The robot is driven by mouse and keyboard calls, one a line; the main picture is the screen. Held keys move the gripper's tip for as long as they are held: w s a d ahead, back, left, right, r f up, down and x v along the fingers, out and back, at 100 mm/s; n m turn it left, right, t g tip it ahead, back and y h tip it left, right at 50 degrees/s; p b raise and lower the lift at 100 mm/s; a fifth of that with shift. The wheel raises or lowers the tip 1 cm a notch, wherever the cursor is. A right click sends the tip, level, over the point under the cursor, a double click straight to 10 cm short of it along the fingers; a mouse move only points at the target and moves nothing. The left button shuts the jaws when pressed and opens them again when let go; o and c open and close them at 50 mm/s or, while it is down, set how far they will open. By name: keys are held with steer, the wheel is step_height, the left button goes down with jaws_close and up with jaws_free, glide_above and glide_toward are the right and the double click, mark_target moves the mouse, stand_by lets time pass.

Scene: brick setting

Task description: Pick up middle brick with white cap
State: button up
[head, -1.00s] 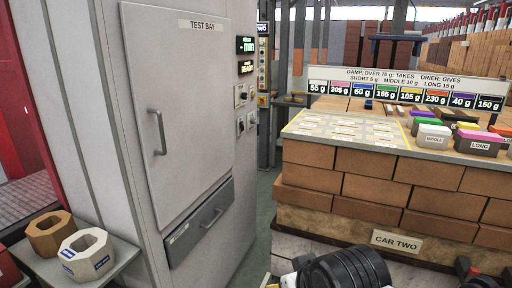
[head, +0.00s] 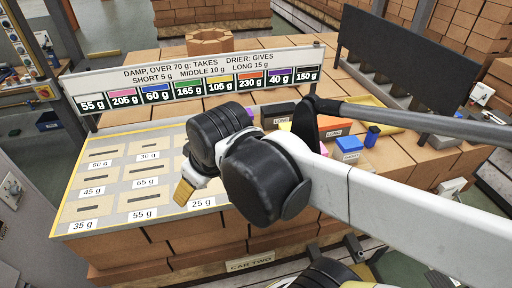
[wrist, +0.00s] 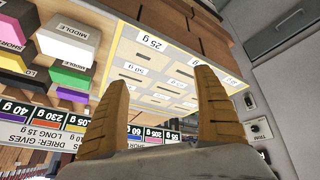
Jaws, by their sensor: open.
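The brick with the white cap (wrist: 80,48), its dark side marked MIDDLE, sits in the wrist view at upper left, between a green-capped and a pink-capped brick. My gripper (wrist: 163,80) is open, with two ridged tan fingers and nothing between them. The brick lies to the left of the fingers, apart from them. In the head view, my gripper (head: 184,191) hangs over the board of weight-labelled slots (head: 112,222), and I cannot make out the white-capped brick there; my arm covers part of the brick area.
Other bricks stand close by: green (wrist: 84,5), pink (wrist: 71,78), orange (head: 333,124) and blue (head: 348,146). A colour-and-weight sign (head: 200,80) runs behind the board. A dark upright panel (head: 405,60) stands at the back right.

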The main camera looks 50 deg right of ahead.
steer(key=w+d+f+n+g, duration=0.1)
steer(key=d+n+g, duration=0.1)
steer(key=d, duration=0.5)
steer(key=w+d+f+n+g, duration=0.2)
steer(key=d+n, duration=0.2)
steer(key=d, duration=0.3)
steer(key=w+d+f+n+g, duration=0.1)
steer(key=d+f+n, duration=0.1)
steer(key=d, duration=0.5)
steer(key=shift+w+d+f+n+g, duration=0.25)
steer(key=shift+d+n+g, duration=0.15)
steer(key=shift+n, duration=0.4)
steer(key=shift+y, duration=0.3)
steer(key=f+b, duration=0.1)
steer(key=f, duration=0.4)
steer(key=shift+d, duration=0.2)
step_height(320, 180, down, 6)
steer(key=shift+s+f+b, duration=0.1)
steer(key=shift+b, duration=0.2)
steer(key=c, duration=1.5)
